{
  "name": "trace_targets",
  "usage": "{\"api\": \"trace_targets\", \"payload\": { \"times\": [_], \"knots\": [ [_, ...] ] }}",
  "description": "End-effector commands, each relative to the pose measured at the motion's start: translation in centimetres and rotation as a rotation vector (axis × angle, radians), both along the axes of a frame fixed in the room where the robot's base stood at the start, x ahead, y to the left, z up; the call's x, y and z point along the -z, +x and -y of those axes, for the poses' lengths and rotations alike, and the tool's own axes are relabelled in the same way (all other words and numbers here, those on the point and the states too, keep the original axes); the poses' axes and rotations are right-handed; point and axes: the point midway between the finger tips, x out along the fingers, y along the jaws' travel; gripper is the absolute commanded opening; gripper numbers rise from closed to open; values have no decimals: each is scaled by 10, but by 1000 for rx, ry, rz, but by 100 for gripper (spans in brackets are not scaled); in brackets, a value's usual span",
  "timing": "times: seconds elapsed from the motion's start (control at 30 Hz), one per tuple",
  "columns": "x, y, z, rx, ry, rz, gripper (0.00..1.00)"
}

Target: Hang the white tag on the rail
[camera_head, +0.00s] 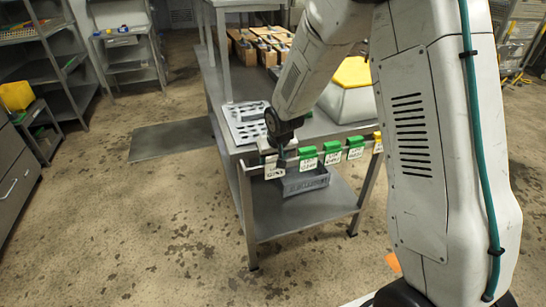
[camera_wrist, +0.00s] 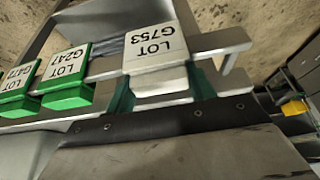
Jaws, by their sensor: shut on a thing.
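The white tag (camera_wrist: 157,50), marked LOT G753, is between the teal-edged fingers of my gripper (camera_wrist: 165,85) in the wrist view. My gripper is shut on it. In the head view the white tag (camera_head: 274,173) shows low at the left part of the rail, under my gripper (camera_head: 280,157). The metal rail (camera_wrist: 225,42) runs behind and beside the tag in the wrist view. The tag overlaps the rail in the picture; whether it is hooked on or just in front, I cannot tell.
Green tags (camera_head: 308,160) and a yellow one (camera_head: 378,143) hang to the right along the rail. A grey bin (camera_head: 305,182) sits below it. A perforated plate (camera_head: 243,118) and a light housing with a yellow top (camera_head: 348,95) stand on the table. Open floor lies left.

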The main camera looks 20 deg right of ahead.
Motion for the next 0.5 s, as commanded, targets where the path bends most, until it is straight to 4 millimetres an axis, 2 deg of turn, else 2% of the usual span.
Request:
{"api": "trace_targets", "payload": {
  "times": [0.03,0.1,0.13,0.2,0.4,0.5],
  "knots": [
    [8,-9,1,2,-2,-27,33],
    [8,-9,1,2,-2,-28,33],
    [9,-9,1,2,-2,-28,60],
    [9,-9,1,2,-2,-29,75],
    [8,-10,1,2,-2,-29,75],
    [-1,-11,1,3,-2,-25,77]
  ]
}}
